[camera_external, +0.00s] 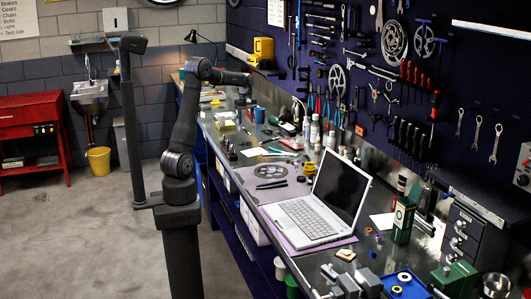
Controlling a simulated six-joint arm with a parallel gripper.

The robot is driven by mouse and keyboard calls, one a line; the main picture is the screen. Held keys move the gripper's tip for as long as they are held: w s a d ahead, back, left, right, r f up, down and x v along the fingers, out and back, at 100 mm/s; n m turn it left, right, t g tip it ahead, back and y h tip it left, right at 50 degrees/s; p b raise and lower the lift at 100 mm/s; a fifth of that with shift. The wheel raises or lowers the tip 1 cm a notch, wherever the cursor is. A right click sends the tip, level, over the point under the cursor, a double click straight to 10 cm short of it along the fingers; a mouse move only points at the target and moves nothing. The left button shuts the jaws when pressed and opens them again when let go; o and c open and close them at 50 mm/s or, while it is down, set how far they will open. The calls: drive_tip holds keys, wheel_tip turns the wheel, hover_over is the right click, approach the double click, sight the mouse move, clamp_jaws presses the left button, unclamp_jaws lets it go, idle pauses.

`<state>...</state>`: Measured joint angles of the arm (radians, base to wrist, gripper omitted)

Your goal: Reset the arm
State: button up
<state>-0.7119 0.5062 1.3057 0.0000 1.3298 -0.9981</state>
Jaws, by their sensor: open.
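My gripper (244,101) is at the end of my dark grey arm (185,135), above the back part of the workbench (262,194). It is small and dark in this view, and its jaws are open. I see nothing held in it. My arm rises from its post, bends at the top and reaches right toward the bench. The exact gap between the gripper and the bench items below it is hard to tell.
A laptop (318,208) stands open on the bench. Bottles (314,132), loose tools and a green box (403,219) crowd the bench top. A tool wall (450,80) rises behind it. A red cabinet (33,130) and yellow bucket (98,160) stand left. The floor is clear.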

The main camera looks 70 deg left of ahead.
drive_tip(key=s+a+f, duration=0.1)
drive_tip(key=a, duration=0.1)
drive_tip(key=s+a+f, duration=0.1)
drive_tip(key=a+f, duration=0.1)
drive_tip(key=s+a+f, duration=0.1)
drive_tip(key=a+f, duration=0.1)
drive_tip(key=shift+a+f, duration=0.2)
